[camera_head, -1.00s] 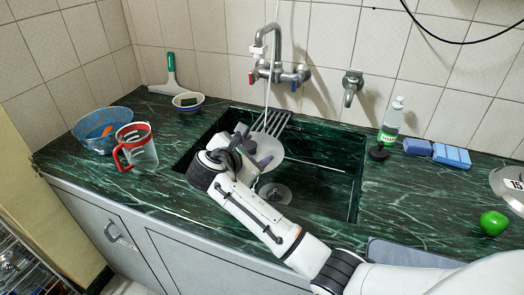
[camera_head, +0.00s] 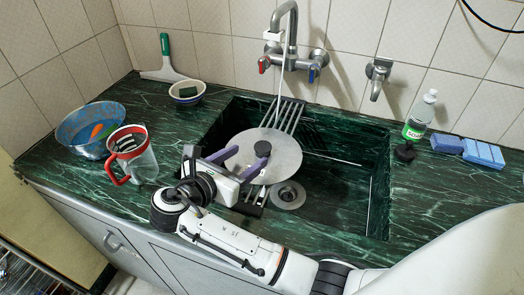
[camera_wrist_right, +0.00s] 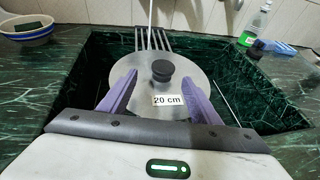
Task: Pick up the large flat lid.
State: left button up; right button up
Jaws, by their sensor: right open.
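The large flat lid (camera_head: 283,158) is a round grey disc with a black knob (camera_head: 262,148) at its middle. In the right wrist view the lid (camera_wrist_right: 186,88) carries a "20 cm" label. My right gripper (camera_head: 247,161) is open at the lid's near left side in the head view. Its two purple fingers reach over the lid towards the knob. In the wrist view the knob (camera_wrist_right: 162,70) shows between the fingertips, with gaps on both sides. My left gripper is not in view.
The sink basin (camera_head: 340,200) is sunk into the green counter, below a tap (camera_head: 290,50). A red-rimmed jug (camera_head: 132,155), a blue bowl (camera_head: 75,137) and a small bowl (camera_head: 187,97) stand left. A soap bottle (camera_head: 420,117) and blue sponges (camera_head: 483,154) stand right.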

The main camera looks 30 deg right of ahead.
aim_at(261, 148)
jog(key=x, duration=0.6)
jog(key=shift+s+d+r, duration=0.15)
jog(key=shift+d, duration=0.1)
jog(key=c, duration=1.2)
